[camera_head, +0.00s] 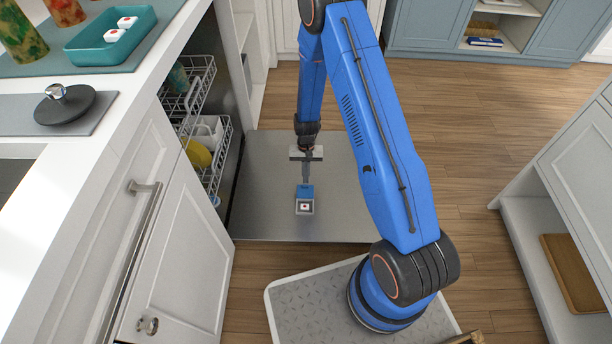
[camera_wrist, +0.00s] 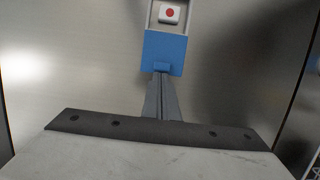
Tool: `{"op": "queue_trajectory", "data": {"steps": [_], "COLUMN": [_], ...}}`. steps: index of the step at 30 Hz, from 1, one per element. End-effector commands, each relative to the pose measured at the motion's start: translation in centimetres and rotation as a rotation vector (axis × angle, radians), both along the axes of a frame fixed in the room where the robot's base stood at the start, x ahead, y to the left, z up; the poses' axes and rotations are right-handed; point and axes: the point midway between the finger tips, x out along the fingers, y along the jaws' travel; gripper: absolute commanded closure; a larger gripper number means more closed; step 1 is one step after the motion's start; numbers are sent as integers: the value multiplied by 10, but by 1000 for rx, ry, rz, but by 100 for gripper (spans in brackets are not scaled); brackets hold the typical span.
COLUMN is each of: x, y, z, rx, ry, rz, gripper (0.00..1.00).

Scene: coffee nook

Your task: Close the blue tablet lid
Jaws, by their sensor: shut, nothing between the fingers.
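The blue lid (camera_wrist: 165,52) covers the near part of a small grey box (camera_head: 304,208) on the lowered metal dishwasher door. A white tablet with a red dot (camera_wrist: 169,13) shows in the uncovered part of the box; it also shows in the head view (camera_head: 305,207). The lid also appears in the head view (camera_head: 305,191) as a small blue piece. My gripper (camera_wrist: 162,80) is shut, with its fingertips at the raised blue tab on the lid's near edge. In the head view my gripper (camera_head: 306,180) points down at the lid. I cannot tell whether the tips touch the tab.
The open dishwasher door (camera_head: 262,190) is bare around the box. Racks with dishes (camera_head: 207,140) stand at its left. A white counter (camera_head: 130,95) holds a teal tray (camera_head: 85,45) with two white tablets and a black pot lid (camera_head: 65,108). Wood floor lies open to the right.

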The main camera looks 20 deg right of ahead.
Motion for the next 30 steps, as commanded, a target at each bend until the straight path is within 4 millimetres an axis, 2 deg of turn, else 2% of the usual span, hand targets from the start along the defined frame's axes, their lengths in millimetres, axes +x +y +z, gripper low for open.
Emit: {"op": "queue_trajectory", "data": {"steps": [6, 11, 24, 30], "x": [-45, -66, -72, -68], "y": [15, 21, 22, 21], "z": [0, 0, 1, 16], "rx": [0, -1, 0, 1], "ry": [4, 2, 8, 8], "rz": [2, 2, 2, 0], "gripper": [100, 100, 100, 100]}}
